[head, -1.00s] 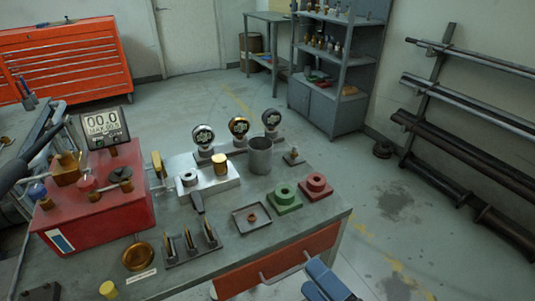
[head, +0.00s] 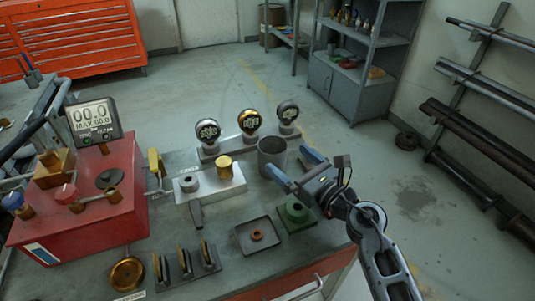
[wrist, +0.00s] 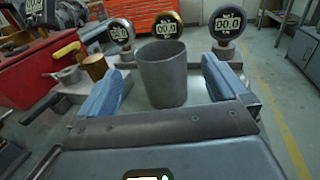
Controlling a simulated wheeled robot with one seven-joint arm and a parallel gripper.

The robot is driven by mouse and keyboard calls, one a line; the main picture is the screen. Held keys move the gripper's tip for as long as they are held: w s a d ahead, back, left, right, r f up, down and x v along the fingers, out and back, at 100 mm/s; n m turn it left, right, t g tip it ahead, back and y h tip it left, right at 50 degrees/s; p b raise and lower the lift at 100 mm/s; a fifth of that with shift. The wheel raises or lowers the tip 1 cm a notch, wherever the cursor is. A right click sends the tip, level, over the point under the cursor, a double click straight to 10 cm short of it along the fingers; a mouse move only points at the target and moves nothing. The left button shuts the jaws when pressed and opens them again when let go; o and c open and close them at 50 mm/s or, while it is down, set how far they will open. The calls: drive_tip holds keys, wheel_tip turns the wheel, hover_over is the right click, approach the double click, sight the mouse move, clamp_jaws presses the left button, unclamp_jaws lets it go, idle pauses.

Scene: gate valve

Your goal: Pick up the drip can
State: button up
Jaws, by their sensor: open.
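The drip can (head: 272,157) is a plain grey metal cup. It stands upright, mouth up, on the grey bench, just right of the silver block. My gripper (head: 295,168) is open, its two blue fingers reaching toward the can from the right front. In the head view one fingertip overlaps the can's lower front and the other is to its right. In the wrist view the can (wrist: 163,75) appears centred between the spread fingers (wrist: 162,85). I cannot tell how far the tips reach along its sides. Nothing is held.
Three round gauges (head: 250,122) stand behind the can. The silver block (head: 210,183) with a brass cylinder (head: 224,167) is close on its left. A green ring block (head: 296,214) sits below my gripper, and a small tray (head: 257,237) lies in front.

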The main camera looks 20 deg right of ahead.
sight(264, 139)
drive_tip(key=shift+x, duration=3.8)
drive_tip(key=shift+f, duration=0.15)
drive_tip(key=c, duration=1)
